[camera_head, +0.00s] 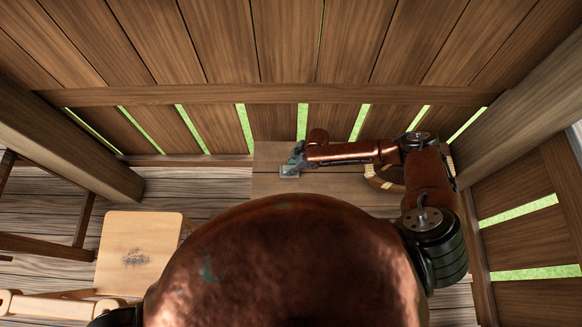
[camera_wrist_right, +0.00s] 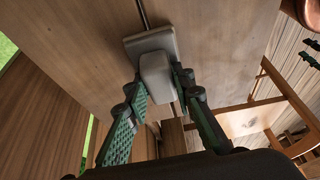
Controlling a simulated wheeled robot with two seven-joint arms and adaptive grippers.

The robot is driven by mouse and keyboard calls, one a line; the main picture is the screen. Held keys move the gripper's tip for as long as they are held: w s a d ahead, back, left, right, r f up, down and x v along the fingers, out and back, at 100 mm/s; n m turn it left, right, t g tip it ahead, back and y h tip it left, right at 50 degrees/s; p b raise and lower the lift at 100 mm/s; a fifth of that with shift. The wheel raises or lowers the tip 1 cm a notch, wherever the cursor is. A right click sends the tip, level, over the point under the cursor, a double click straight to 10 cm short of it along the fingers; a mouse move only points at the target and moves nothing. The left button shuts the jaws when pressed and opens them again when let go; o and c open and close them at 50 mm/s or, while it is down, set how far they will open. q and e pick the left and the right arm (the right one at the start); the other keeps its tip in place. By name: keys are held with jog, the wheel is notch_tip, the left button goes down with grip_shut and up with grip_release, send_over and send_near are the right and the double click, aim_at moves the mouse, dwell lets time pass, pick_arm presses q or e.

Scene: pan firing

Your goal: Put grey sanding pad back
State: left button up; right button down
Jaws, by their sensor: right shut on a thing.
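The grey sanding pad (camera_wrist_right: 150,43) has a flat base and a blockier grip. My right gripper (camera_wrist_right: 157,88) is shut on the grip, one green finger on each side. In the head view the pad (camera_head: 289,172) shows small beside the right gripper (camera_head: 298,158), over the wooden table top (camera_head: 225,188). The flat base is against or very close to the wooden surface; I cannot tell whether it touches.
A round basket-like thing with a wrapped rim (camera_head: 383,182) sits right of the pad, partly behind my right arm. A plank wall (camera_head: 280,95) closes off the back. A light wooden chair or stool (camera_head: 138,245) stands at lower left.

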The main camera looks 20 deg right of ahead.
jog(key=c, duration=1.7)
grip_release()
jog(key=shift+o, duration=0.2)
